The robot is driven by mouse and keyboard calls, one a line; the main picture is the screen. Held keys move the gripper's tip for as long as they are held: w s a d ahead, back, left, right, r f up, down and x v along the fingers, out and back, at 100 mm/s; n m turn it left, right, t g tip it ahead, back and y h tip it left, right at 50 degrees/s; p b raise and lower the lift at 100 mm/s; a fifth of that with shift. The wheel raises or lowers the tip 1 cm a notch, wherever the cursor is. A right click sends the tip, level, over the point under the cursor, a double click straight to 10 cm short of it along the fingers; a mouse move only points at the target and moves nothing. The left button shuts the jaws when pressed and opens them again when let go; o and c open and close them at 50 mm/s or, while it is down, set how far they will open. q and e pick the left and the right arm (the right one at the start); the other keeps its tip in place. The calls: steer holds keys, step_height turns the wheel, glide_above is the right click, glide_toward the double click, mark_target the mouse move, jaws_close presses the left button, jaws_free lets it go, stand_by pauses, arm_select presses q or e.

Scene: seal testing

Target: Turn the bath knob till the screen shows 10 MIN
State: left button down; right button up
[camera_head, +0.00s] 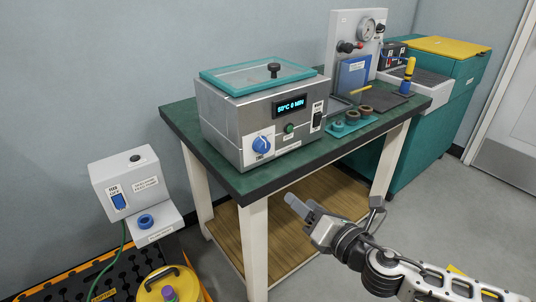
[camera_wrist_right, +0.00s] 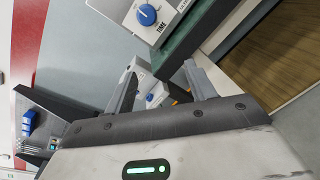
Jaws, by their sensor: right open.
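The bath (camera_head: 225,115) is a grey box with a teal-rimmed clear lid, standing on the green-topped table. Its blue knob (camera_head: 262,145) is low on the front panel and also shows at the top of the right wrist view (camera_wrist_right: 147,14), above the word TIME. The lit screen (camera_head: 291,106) appears to read 50°C 0 MIN. My right gripper (camera_head: 300,207) is open and empty, in front of and below the table edge, apart from the knob. Its two fingers also show spread in the right wrist view (camera_wrist_right: 160,85). My left gripper is not in view.
The table's green edge (camera_head: 310,161) lies between my right gripper and the bath. A green button (camera_head: 289,127) and a rocker switch (camera_head: 317,121) sit right of the knob. A teal tray (camera_head: 340,132) with rings is farther right. A white switch box (camera_head: 125,180) stands at left.

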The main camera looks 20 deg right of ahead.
mark_target(265, 148)
steer(key=w+a+r+n, duration=0.1)
steer(key=w+n, duration=0.1)
steer(key=w, duration=0.3)
steer(key=w+a+r+n, duration=0.1)
steer(key=w+n, duration=0.1)
steer(key=w, duration=0.4)
steer(key=w+a+r+n+p, duration=0.1)
steer(key=w, duration=0.5)
steer(key=shift+r+n+t+y, duration=0.15)
steer(key=shift+n+t+y, duration=0.15)
steer(key=shift+n+t, duration=0.1)
steer(key=c, duration=1)
